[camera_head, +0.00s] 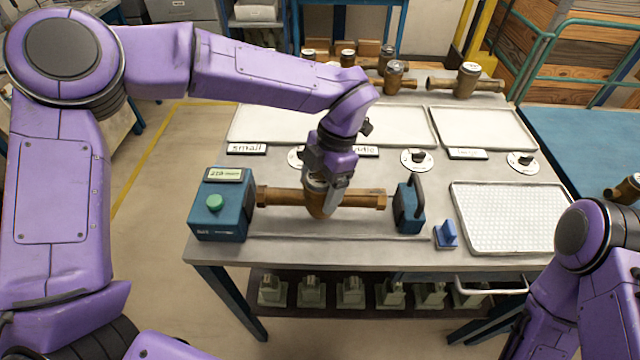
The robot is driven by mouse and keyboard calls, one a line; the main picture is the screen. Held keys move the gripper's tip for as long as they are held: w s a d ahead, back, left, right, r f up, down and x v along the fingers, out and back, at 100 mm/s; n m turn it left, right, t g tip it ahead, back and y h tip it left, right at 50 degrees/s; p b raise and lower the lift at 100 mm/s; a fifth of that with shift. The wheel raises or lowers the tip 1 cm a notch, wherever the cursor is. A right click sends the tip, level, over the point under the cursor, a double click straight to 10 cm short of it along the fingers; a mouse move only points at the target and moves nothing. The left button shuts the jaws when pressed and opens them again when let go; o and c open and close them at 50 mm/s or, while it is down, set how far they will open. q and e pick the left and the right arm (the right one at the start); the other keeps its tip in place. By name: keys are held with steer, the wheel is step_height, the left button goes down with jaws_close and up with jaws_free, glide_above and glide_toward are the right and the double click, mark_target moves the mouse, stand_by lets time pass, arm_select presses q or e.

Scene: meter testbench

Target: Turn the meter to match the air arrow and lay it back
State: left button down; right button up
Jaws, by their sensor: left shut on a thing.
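A brass meter (357,199) with a long horizontal pipe lies between the blue bench unit (221,222) with a green button and the blue clamp block (408,208) with a dark handle. My left gripper (322,184) comes down from above and is shut on the meter's middle body, hiding most of its dial. The pipe's left end is close to the bench unit and its right end close to the clamp; I cannot tell if they touch. No arrow is readable on the meter or bench. My right arm is at the lower right; its gripper is out of view.
White trays (483,127) stand behind, labelled, with round dials in front. Several brass meters (466,80) stand at the back. A white grid mat (512,218) and a small blue block (446,235) are at right. Another brass piece (627,189) lies beyond the right arm.

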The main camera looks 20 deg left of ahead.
mark_target(317, 178)
arm_select(q)
steer(key=shift+f, duration=0.1)
steer(key=shift+f+b, duration=0.35)
steer(key=shift+f, duration=0.35)
jaws_free()
steer(key=shift+s+f, duration=0.1)
step_height(317, 178, up, 7)
steer(key=p, duration=0.7)
stand_by(0.3)
